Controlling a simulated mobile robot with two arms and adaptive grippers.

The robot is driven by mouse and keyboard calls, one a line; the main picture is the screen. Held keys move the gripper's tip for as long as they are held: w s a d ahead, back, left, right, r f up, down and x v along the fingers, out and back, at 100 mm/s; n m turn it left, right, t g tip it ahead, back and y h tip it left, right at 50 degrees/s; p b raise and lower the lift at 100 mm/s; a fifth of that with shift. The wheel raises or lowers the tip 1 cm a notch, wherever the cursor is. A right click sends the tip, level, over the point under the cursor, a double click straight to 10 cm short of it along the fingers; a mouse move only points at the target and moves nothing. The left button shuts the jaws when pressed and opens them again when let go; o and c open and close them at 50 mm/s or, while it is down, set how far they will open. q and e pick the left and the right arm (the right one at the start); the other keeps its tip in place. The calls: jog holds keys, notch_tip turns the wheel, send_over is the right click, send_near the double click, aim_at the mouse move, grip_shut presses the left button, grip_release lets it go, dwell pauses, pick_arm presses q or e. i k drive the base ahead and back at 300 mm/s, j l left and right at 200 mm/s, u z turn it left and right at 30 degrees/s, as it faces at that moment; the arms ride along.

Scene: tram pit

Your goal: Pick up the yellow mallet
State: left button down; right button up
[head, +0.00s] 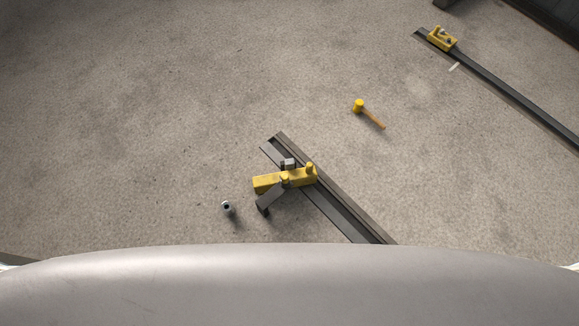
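The yellow mallet (359,106) lies on the concrete floor, right of the middle in the head view. Its head is yellow, and its thin orange-brown handle points down and to the right. It lies apart from everything else, with bare floor around it. Neither of my grippers shows in the head view.
A dark rail (340,211) with a yellow clamp-like block (266,184) lies between me and the mallet. A small grey cylinder (228,208) is left of it. Another rail (510,91) with a yellow block (441,39) runs along the right. The floor at left is clear.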

aim_at(358, 107)
jog(key=l+u, duration=0.1)
jog(key=u, duration=0.4)
jog(key=i+l+u, duration=0.25)
jog(key=l, duration=0.4)
jog(key=l+u, duration=0.25)
jog(key=l, duration=0.35)
jog(key=i+l+u, duration=0.1)
jog(key=l+u, duration=0.15)
jog(key=l, duration=0.45)
